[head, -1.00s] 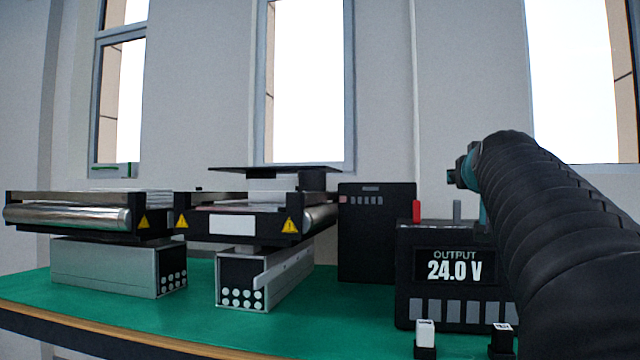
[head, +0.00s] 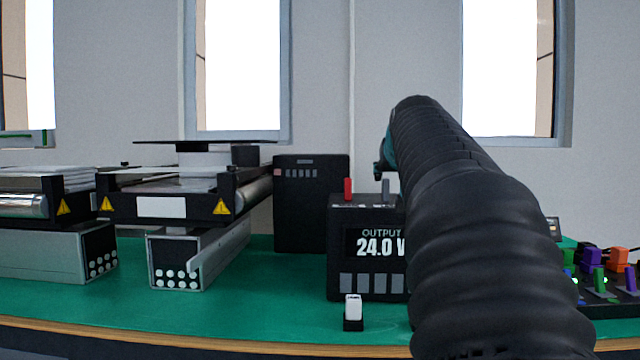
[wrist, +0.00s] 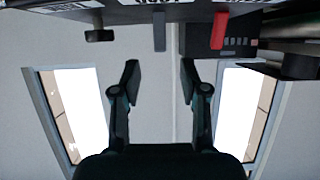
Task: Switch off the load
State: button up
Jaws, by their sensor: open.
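A black power supply (head: 337,255) stands on the green table, its display (head: 375,243) reading OUTPUT and 24.0 V, partly hidden by my arm. On its top are a red lever (head: 348,189) and a grey lever (head: 385,186), both upright. The wrist view is upside down: the grey lever (wrist: 159,30) hangs at top centre by a cut-off label that seems to read LOAD, with the red lever (wrist: 219,30) to its right. My gripper (wrist: 159,77) is open and empty, apart from both levers, with the grey one in line with its gap. My arm hides most of it in the head view.
Mini conveyors (head: 160,205) stand at left, with a black box (head: 311,205) behind the power supply. A white-topped switch (head: 353,310) stands in front of it. Coloured switches and connectors (head: 600,275) crowd the right. Green table (head: 270,305) is clear at front left.

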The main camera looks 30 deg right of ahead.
aim_at(387, 184)
jog(key=x, duration=0.9)
jog(key=shift+w+p, duration=0.1)
jog(key=shift+p, duration=0.25)
grip_shut()
